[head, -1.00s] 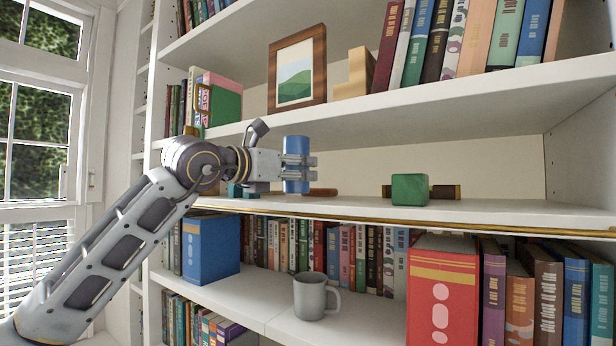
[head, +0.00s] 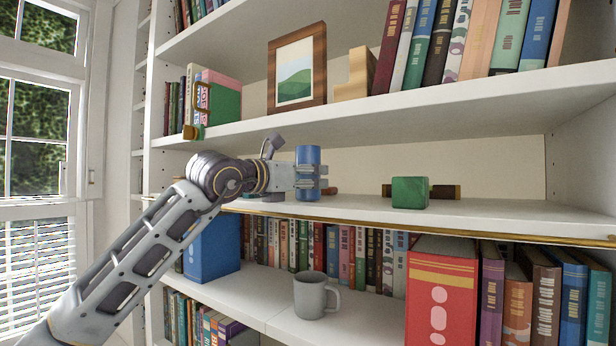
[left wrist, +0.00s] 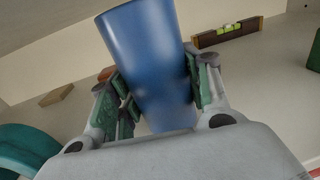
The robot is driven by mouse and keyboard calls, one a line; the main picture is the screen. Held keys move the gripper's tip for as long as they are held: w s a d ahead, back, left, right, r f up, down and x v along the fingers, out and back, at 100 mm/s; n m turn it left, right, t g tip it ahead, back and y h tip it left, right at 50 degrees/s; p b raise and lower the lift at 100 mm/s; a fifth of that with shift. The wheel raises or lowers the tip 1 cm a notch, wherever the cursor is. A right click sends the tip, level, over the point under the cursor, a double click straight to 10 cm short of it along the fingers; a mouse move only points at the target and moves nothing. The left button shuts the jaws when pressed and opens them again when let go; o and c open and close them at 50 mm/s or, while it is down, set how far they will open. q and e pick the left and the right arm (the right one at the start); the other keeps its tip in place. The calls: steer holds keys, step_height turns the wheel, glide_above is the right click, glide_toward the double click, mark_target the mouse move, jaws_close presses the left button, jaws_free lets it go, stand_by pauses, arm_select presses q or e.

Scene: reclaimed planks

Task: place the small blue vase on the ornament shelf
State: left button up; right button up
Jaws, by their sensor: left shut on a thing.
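The small blue vase (head: 307,156) is upright or nearly so in my left gripper (head: 311,181), in front of the middle shelf (head: 490,211) with the brass-coloured front edge. In the left wrist view the vase (left wrist: 150,50) stands between the two green-padded fingers of the gripper (left wrist: 160,92), which are shut on it. The vase's lower part is partly hidden by the fingers. I cannot tell whether its base touches the shelf. My right gripper is not in view.
On the middle shelf are a green block (head: 409,192) and a spirit level (left wrist: 227,32) behind it. A teal object (left wrist: 25,148) lies near the gripper. A grey mug (head: 312,296) and books are below. Shelf room between vase and green block is clear.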

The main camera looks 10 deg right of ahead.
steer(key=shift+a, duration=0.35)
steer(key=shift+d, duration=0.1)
arm_select(q)
steer(key=shift+f, duration=0.2)
steer(key=o, duration=1.1)
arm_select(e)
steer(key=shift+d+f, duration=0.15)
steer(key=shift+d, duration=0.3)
arm_select(q)
steer(key=shift+r, duration=0.15)
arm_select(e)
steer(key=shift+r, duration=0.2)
